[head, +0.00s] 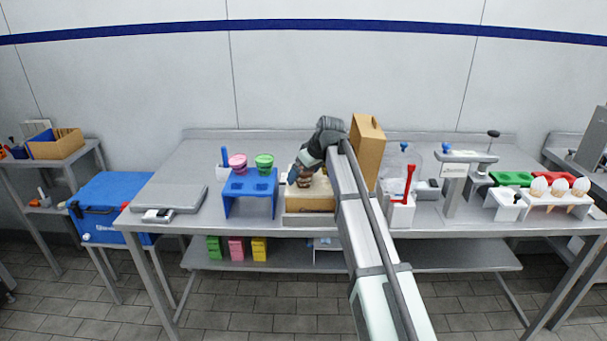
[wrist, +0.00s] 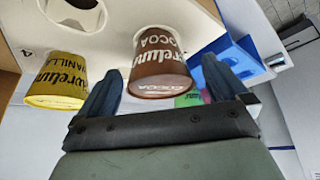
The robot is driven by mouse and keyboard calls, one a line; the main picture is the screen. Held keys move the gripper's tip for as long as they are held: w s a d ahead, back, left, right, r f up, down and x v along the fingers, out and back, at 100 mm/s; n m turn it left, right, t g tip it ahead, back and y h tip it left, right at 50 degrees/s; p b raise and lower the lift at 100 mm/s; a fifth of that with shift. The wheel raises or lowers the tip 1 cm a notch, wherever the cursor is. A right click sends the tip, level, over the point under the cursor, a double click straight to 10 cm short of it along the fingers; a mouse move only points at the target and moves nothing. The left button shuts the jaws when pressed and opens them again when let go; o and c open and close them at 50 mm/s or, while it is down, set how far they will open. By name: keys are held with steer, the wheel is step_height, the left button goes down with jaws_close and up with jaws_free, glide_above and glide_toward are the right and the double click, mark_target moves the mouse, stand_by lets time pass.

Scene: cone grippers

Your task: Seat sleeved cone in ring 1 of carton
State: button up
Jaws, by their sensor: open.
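A brown sleeved cone (wrist: 160,65) marked COCOA is between the two fingers of my gripper (wrist: 158,85) in the wrist view. The fingers are apart, and I see no clear contact with the sleeve. Its round end faces the camera; its far end meets the carton's white top (wrist: 120,35), and how deep it sits is hidden. A yellow sleeved cone (wrist: 58,85) marked VANILLA stands at the left on the same top. An open ring (wrist: 78,5) shows at the upper edge. In the head view my gripper (head: 304,174) is over the tan carton (head: 310,202), with the brown sleeve partly hidden.
A blue stand (head: 250,186) with a pink cup (head: 238,163) and a green cup (head: 264,163) is left of the carton. A tall cardboard box (head: 367,150) stands close on the right.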

steer(key=v, duration=1.3)
